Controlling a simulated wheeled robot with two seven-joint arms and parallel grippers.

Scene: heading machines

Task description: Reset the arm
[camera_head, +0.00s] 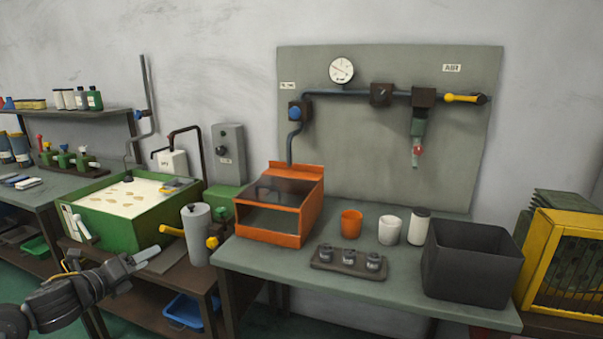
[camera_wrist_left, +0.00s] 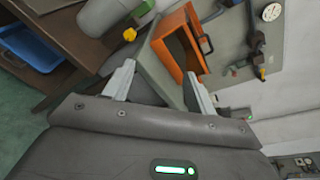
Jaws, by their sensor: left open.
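My left arm comes in from the lower left in the head view. Its gripper (camera_head: 146,254) is in front of the green tank, beside the grey cylinder with yellow handles. In the left wrist view the two pale fingers of this gripper (camera_wrist_left: 158,88) stand wide apart with nothing between them. The orange box (camera_wrist_left: 180,45) and the grey table edge show beyond the fingers. My right gripper is not in either view.
The green tank (camera_head: 118,236) and grey cylinder (camera_head: 196,236) stand close to my left gripper. The grey-green table (camera_head: 300,268) bears an orange box (camera_head: 272,222), cups (camera_head: 351,222), a small rack (camera_head: 349,262) and a dark bin (camera_head: 468,268). A blue tray (camera_head: 184,312) sits below.

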